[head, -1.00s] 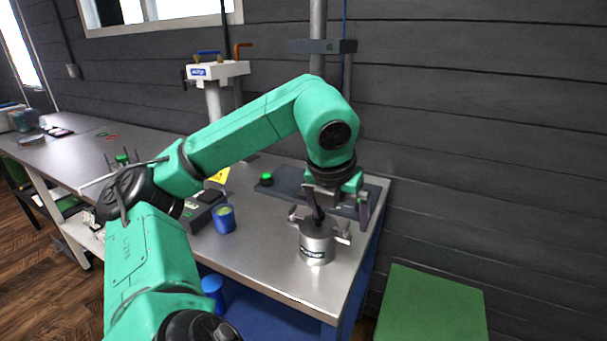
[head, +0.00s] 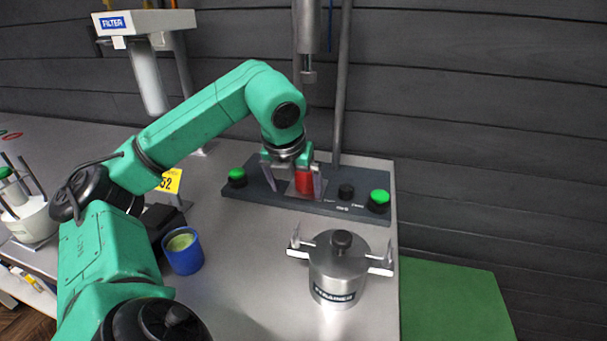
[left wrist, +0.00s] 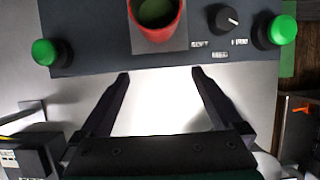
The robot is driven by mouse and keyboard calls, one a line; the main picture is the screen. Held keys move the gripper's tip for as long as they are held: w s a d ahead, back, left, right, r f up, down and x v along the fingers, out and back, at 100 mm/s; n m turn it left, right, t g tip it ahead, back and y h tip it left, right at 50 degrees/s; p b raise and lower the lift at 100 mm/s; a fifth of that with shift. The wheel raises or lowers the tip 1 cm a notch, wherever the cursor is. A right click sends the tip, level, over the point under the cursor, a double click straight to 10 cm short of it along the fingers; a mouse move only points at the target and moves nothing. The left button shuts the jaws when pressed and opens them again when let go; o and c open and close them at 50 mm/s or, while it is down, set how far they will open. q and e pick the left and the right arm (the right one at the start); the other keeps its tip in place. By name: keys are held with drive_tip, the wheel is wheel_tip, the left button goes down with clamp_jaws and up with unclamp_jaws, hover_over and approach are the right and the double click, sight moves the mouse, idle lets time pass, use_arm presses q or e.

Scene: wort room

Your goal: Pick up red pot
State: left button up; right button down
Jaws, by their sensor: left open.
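The red pot (head: 304,183) stands on a grey control base at the back of the steel table, partly hidden by my left gripper in the head view. In the left wrist view the red pot (left wrist: 156,18) shows at the top edge, with a dark green inside. My left gripper (head: 296,186) is open, with its fingers pointing down in front of the pot. In the left wrist view the left gripper's fingertips (left wrist: 160,72) are spread and empty, short of the pot. My right gripper is not in view.
The control base (head: 260,190) carries green buttons and a black knob. A metal strainer pot (head: 338,275) with side handles stands in front. A blue cup (head: 183,252) and a yellow number tag (head: 170,181) are at the left. The table between cup and strainer is clear.

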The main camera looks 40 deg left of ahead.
sight(307, 177)
use_arm(q)
drive_tip(key=w+a+p, duration=0.1)
drive_tip(key=w, duration=0.1)
drive_tip(key=w+a+p, duration=0.1)
drive_tip(key=w, duration=0.1)
drive_tip(key=w+a+p, duration=0.1)
drive_tip(key=w+p, duration=0.1)
drive_tip(key=shift+w+a+r, duration=0.25)
drive_tip(key=shift+w+r, duration=0.15)
drive_tip(key=shift+x, duration=0.85)
drive_tip(key=shift+w+a+f, duration=0.15)
drive_tip(key=shift+w, duration=0.05)
drive_tip(key=shift+s, duration=0.1)
drive_tip(key=shift+c, duration=0.3)
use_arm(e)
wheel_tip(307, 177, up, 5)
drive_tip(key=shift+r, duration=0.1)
use_arm(q)
clamp_jaws()
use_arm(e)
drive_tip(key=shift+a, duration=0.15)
